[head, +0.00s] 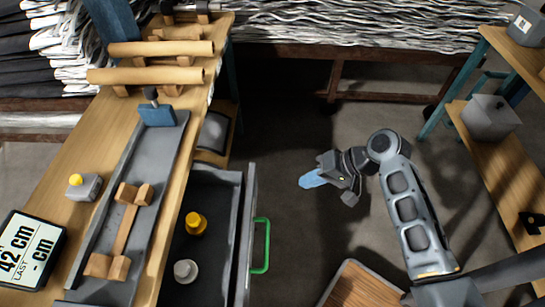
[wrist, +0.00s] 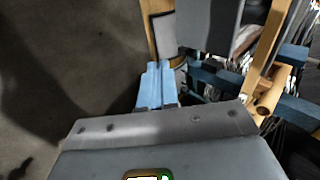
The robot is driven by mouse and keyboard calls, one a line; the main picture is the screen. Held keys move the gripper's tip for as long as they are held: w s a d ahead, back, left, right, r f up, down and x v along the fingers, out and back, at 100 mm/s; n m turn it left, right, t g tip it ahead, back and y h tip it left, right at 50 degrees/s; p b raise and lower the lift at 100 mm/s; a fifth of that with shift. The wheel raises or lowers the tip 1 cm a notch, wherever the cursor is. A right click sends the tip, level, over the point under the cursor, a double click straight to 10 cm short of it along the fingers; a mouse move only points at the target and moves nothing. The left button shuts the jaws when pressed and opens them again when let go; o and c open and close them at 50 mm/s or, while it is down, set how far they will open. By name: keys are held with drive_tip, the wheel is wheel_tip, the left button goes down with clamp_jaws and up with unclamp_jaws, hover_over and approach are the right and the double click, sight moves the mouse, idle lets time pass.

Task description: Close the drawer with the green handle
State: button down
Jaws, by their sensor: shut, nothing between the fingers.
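The drawer (head: 247,215) under the left workbench is pulled open, its front panel standing out from the bench. Its green handle (head: 263,246) is on the outer face, toward the right. Inside lie a yellow object (head: 195,223) and a pale round object (head: 186,271). My gripper (head: 304,181) is to the right of the drawer and apart from it, its light blue fingers pointing left. In the wrist view the fingers (wrist: 157,70) are together with nothing between them. The green handle cannot be made out in the wrist view.
The workbench (head: 60,225) at left carries a long grey tray (head: 160,150), wooden pieces and a display (head: 30,250). A wooden surface (head: 360,288) is at bottom centre. Shelving with a grey box (head: 490,118) stands at right. The floor (head: 290,130) between is clear.

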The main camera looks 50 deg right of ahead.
wheel_tip(320, 180, up, 4)
drive_tip(key=w+d+y+p, duration=0.1)
drive_tip(key=d, duration=0.1)
drive_tip(key=w+a+r+p+x, duration=0.1)
drive_tip(key=r+x, duration=0.1)
drive_tip(key=x, duration=1)
drive_tip(key=shift+w+a+f, duration=0.15)
drive_tip(key=shift+w+a, duration=0.2)
drive_tip(key=shift+w, duration=0.25)
hover_over(204, 186)
drive_tip(key=shift+s+d+b, duration=0.2)
drive_tip(key=shift+d+b, duration=0.05)
drive_tip(key=shift+b, duration=0.05)
drive_tip(key=shift+w+a, duration=0.15)
drive_tip(key=shift+a, duration=0.05)
drive_tip(key=shift+w, duration=0.1)
